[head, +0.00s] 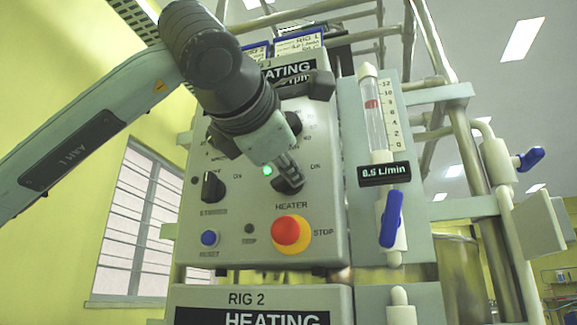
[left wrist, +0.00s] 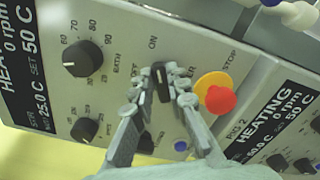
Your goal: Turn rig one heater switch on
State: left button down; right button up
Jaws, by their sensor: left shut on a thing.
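The heater switch is a black rotary knob (head: 289,184) on the upper grey control panel, above the HEATER label. My left gripper (head: 289,170) is at this knob, its fingers closed about it. The left wrist view shows the knob (left wrist: 161,84) between the two fingertips (left wrist: 160,92). The knob's bar lies roughly in line with the ON mark in that view. A small green lamp (head: 267,171) beside the knob is lit. My right gripper is not in view.
A red stop button (head: 290,234) on a yellow base sits just below the switch. The stirrer knob (head: 213,187) and blue reset button (head: 209,238) are to the left. A flow meter (head: 373,110) with a blue valve handle (head: 391,218) is right. The RIG 2 panel (head: 200,297) lies below.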

pick_arm(q)
jog(key=c, duration=1.5)
grip_release()
jog(key=v, duration=1.2)
jog(key=shift+s, duration=0.1)
